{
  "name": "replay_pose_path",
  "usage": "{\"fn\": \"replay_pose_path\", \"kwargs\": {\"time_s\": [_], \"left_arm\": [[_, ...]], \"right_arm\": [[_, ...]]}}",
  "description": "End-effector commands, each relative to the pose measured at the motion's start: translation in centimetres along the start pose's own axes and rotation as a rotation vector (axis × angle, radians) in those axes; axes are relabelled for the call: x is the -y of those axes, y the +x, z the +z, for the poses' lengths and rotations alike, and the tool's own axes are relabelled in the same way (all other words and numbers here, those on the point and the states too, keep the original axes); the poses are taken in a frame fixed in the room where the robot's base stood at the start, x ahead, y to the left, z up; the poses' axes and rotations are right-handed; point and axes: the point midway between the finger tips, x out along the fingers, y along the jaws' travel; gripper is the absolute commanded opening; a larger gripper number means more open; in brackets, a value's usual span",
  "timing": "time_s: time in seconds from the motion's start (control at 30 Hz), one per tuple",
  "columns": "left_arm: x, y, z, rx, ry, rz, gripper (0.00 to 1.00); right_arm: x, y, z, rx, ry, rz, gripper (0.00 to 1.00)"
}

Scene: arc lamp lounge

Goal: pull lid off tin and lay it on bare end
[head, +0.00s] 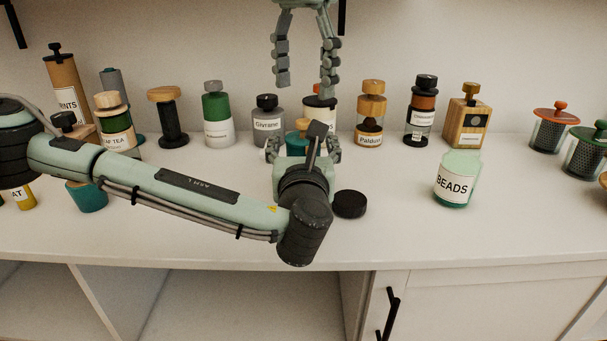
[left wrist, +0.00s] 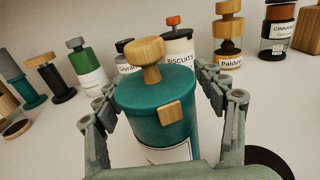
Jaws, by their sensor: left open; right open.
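A teal tin (left wrist: 165,138) with a pale label stands on the counter, large in the left wrist view. Its teal lid (left wrist: 143,95) is on, with a wooden knob (left wrist: 148,58) on top and a small wooden tab at the front. In the head view only a bit of teal (head: 296,146) shows behind my left wrist. My left gripper (head: 303,150) is open, its fingers on either side of the tin; I cannot tell whether they touch it. My right gripper (head: 306,88) is open and empty, pointing down above the back row.
Several lidded jars stand along the back wall, including a biscuits jar (left wrist: 179,48) close behind the tin. A black disc (head: 350,204) lies right of my left wrist. Counter between disc and BEADS jar is clear.

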Motion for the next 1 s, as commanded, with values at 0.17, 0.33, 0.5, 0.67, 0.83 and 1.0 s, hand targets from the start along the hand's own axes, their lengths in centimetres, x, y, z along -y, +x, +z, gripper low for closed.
{"fn": "replay_pose_path", "kwargs": {"time_s": [0.17,0.33,0.5,0.67,0.83,1.0], "left_arm": [[0.0,0.24,0.01,0.0,0.0,0.0,0.7],[0.0,0.22,0.02,0.0,0.0,0.0,0.64],[0.01,0.21,0.02,0.0,0.0,0.0,0.43],[0.01,0.2,0.01,0.0,0.0,0.0,0.23],[0.0,0.2,0.01,0.0,0.0,0.0,0.02],[0.0,0.2,0.0,0.0,0.0,0.0,0.0]], "right_arm": [[0.0,0.0,0.01,0.0,0.0,0.0,0.69],[0.0,0.0,0.0,0.0,0.0,0.0,0.69],[0.0,0.0,0.01,0.0,0.0,0.0,0.69],[0.0,0.0,0.0,0.0,0.0,0.0,0.69],[0.0,0.0,0.0,0.0,0.0,0.0,0.69],[0.0,0.0,0.0,0.0,0.0,0.0,0.69]]}}
